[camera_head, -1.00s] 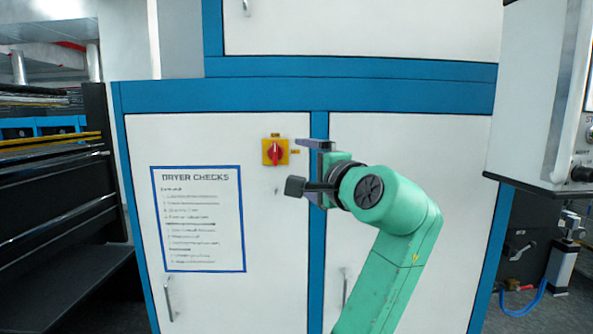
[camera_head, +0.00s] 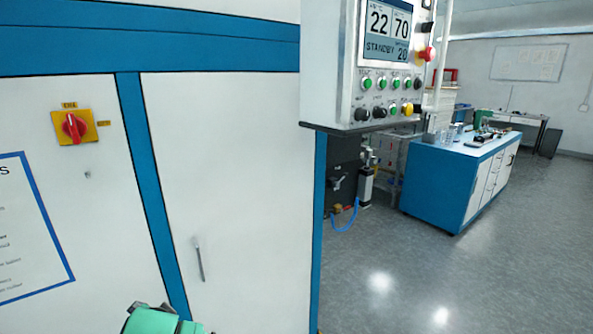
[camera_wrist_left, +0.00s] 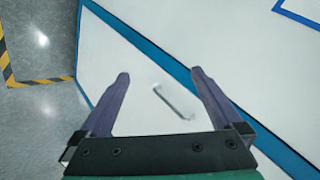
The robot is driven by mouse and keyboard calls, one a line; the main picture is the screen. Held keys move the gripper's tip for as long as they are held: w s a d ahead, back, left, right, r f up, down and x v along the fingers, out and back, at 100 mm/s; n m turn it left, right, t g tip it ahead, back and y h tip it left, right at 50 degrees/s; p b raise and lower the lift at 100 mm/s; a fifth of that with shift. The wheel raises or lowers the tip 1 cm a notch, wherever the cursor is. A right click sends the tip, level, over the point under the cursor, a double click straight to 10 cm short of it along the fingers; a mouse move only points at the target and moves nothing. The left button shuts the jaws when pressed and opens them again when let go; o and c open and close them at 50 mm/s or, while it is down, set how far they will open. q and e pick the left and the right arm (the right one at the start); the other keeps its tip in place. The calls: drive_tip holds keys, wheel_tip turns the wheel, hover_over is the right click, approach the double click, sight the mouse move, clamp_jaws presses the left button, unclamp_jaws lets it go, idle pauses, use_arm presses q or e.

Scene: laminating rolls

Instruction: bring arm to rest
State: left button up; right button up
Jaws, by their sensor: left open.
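My left gripper (camera_wrist_left: 160,75) shows in the left wrist view with its two purple fingers spread apart and nothing between them. It faces a white cabinet door (camera_wrist_left: 155,60) with a metal handle (camera_wrist_left: 174,101) seen between the fingers. I cannot tell how far the fingers are from the door. In the head view only a green piece of my arm (camera_head: 154,321) shows at the bottom edge, left of centre; no fingers are seen there. My right gripper is in neither view.
The white cabinet (camera_head: 225,165) with blue framing fills the left, bearing a red rotary switch (camera_head: 74,126) on a yellow plate. A control panel (camera_head: 385,70) overhangs at upper centre. A blue bench (camera_head: 435,185) stands behind, with open grey floor (camera_head: 510,260) at right.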

use_arm(q)
drive_tip(key=s+d+f+n+g+h, duration=0.2)
drive_tip(key=s+d+f+h, duration=0.1)
drive_tip(key=s+f, duration=0.55)
drive_tip(key=s+d+f+n+g+h, duration=0.1)
drive_tip(key=s+d+f+g+h, duration=0.2)
drive_tip(key=s+f, duration=0.5)
wheel_tip(320, 180, down, 19)
drive_tip(key=s, duration=0.3)
drive_tip(key=s+a+f+g, duration=0.1)
drive_tip(key=s+a+f, duration=0.1)
drive_tip(key=s+f, duration=1.4)
drive_tip(key=shift+s+f+g+y, duration=0.2)
drive_tip(key=shift+s+g+y, duration=0.15)
drive_tip(key=shift+s, duration=0.3)
drive_tip(key=shift+a, duration=0.1)
